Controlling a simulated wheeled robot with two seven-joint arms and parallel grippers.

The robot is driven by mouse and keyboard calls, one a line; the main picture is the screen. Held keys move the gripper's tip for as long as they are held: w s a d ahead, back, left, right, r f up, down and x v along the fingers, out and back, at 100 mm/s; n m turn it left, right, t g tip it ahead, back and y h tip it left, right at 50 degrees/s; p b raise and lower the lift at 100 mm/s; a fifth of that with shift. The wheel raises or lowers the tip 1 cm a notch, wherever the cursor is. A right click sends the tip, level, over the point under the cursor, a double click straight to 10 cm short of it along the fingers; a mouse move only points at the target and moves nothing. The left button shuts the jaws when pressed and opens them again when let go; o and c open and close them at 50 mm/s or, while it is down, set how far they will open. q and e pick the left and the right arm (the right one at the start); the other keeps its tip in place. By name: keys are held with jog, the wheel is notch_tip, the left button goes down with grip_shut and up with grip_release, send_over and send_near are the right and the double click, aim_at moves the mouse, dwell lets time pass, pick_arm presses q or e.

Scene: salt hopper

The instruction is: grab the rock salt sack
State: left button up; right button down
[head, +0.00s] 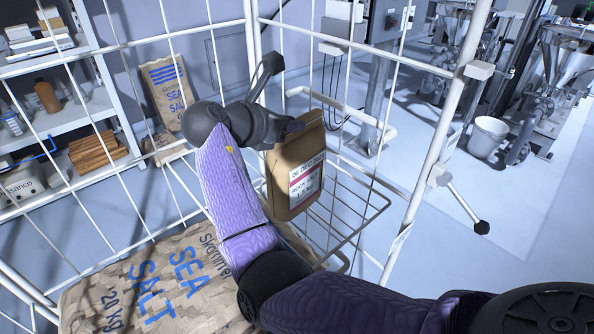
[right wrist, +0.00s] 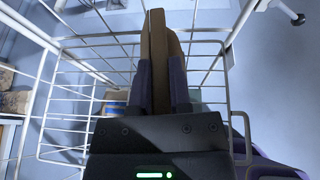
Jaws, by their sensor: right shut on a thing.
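The rock salt sack (head: 296,180) is a small brown paper bag with a white and red label, upright and slightly tilted in the head view. My right gripper (head: 291,128) is shut on its upper part. In the right wrist view the brown sack (right wrist: 158,45) stands edge-on between the two fingers of my right gripper (right wrist: 162,85). The sack is at a small white wire basket (head: 345,235) on the cage's far side; whether its bottom touches the basket cannot be told. My left gripper is not in view.
White cage bars (head: 255,45) surround my right arm. A large sea salt sack (head: 150,285) lies below at left. Another sea salt sack (head: 166,88) stands beyond the bars near a shelf (head: 75,120). A white bucket (head: 487,137) and machines stand at far right; the floor between is clear.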

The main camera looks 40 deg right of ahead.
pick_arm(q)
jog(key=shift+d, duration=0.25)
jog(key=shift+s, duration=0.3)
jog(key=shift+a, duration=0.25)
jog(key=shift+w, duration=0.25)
pick_arm(e)
jog(key=shift+r, duration=0.15)
